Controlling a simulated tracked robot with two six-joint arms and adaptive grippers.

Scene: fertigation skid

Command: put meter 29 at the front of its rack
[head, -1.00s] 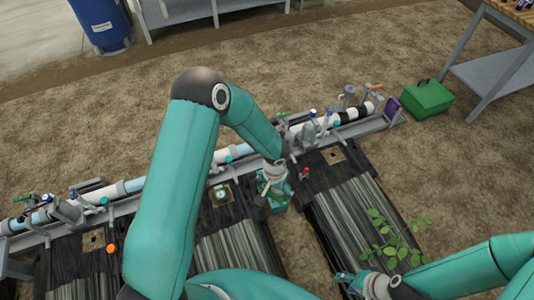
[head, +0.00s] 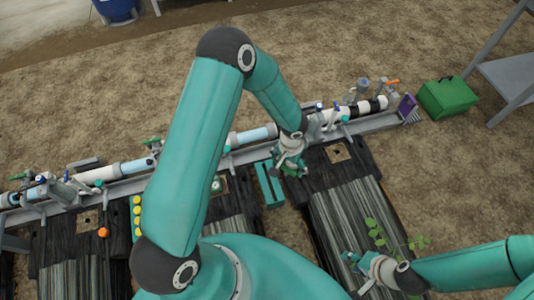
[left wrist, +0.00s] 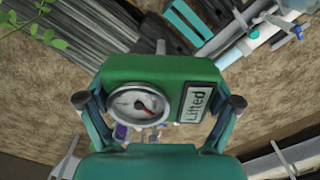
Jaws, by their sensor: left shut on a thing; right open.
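My left gripper (head: 289,160) is shut on a green meter (left wrist: 155,80), held above the black sheeting beside the pipe line. In the left wrist view the meter has a round white dial with a red needle and a label reading "Lifted". No number 29 is legible. In the head view the gripper mostly hides the meter. A teal slotted rack (head: 269,185) lies just left of and below the gripper; it also shows in the left wrist view (left wrist: 188,21). My right gripper (head: 362,270) is open at the lower right, near a leafy plant, apart from the rack.
A pipe line (head: 255,136) with valves runs along a grey rail behind the rack. A green case (head: 445,98) and a purple panel (head: 407,106) stand at its right end. The plant (head: 375,233) is near my right gripper. Bare soil lies beyond the rail.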

